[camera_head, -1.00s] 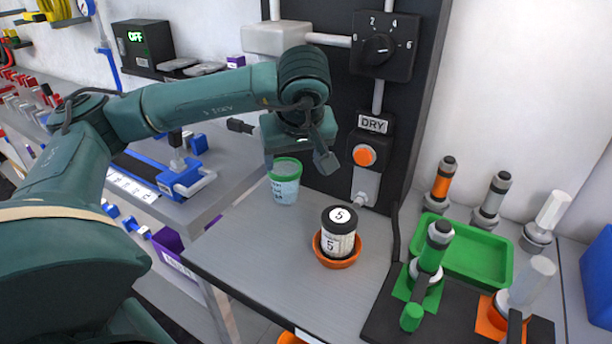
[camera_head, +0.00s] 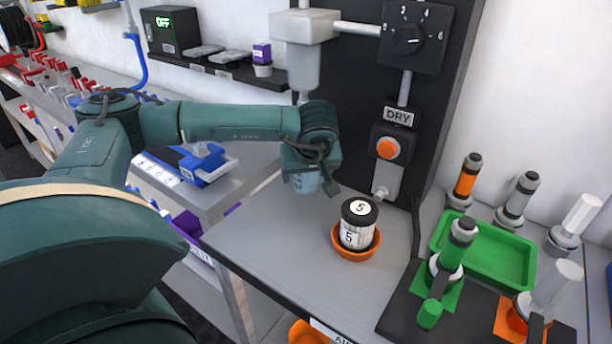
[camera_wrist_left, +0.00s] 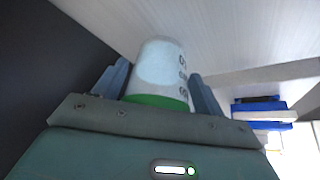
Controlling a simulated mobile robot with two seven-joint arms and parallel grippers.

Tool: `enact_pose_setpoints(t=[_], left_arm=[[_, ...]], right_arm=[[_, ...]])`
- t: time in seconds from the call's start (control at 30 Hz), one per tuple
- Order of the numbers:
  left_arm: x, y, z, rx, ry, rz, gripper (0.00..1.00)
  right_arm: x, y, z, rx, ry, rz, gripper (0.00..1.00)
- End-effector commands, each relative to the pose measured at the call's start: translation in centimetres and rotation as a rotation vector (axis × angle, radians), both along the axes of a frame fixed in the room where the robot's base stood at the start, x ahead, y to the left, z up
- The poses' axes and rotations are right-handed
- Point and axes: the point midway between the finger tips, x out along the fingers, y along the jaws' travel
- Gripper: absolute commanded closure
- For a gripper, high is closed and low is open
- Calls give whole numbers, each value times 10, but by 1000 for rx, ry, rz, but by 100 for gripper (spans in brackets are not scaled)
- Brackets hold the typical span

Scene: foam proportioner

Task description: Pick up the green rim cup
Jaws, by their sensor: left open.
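The green rim cup stands on the grey tabletop. In the head view only its pale body (camera_head: 306,185) shows, under my left gripper (camera_head: 311,178), which hides the rim. In the left wrist view the cup's white body (camera_wrist_left: 160,66) with dark print and its green rim (camera_wrist_left: 157,102) sit between the two blue-grey fingers of my left gripper (camera_wrist_left: 158,72). The fingers are open, one on each side of the cup; I cannot tell whether either touches it. My right gripper is not in view.
A black-lidded jar marked 5 (camera_head: 359,216) sits in an orange dish (camera_head: 371,248) right of the cup. The black panel (camera_head: 345,75) with a dial and DRY sign rises behind. A green tray (camera_head: 490,262) stands at right. The tabletop (camera_head: 275,240) in front is clear.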

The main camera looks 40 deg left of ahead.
Motion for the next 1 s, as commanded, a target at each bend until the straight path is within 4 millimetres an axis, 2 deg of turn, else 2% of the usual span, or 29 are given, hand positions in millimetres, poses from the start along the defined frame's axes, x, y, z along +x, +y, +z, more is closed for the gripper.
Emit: enact_pose_setpoints(t=[0.27, 0.7, 1.0], left_arm=[[1, 1, -3, -1, -1, -2, 30], [1, 1, -3, -1, -1, -1, 65], [2, 0, -2, 0, -2, -1, 65]], right_arm=[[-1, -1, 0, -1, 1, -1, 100], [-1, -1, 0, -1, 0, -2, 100], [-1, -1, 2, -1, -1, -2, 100]])
